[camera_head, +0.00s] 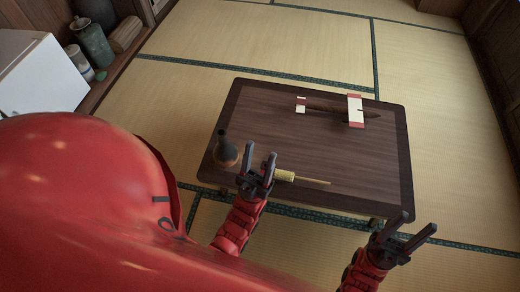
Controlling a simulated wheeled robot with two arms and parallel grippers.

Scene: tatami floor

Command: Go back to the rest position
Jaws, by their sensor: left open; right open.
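My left gripper (258,171) is open near the front edge of the low dark wooden table, close to a bamboo whisk-like tool (300,178) and partly in front of its left end. I see nothing held between its fingers. My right gripper (402,231) is open and empty by the table's front right corner. Both red arms come up from the bottom of the view. A large red part of my own body fills the lower left.
The table (350,160) bears a dark bottle-shaped vase (226,150) at left and a brown stick-like item (330,109) with white-and-red pieces (355,110) at the back. A shelf with jars (91,41) and a white box (38,75) stand upper left. Tatami floor surrounds the table.

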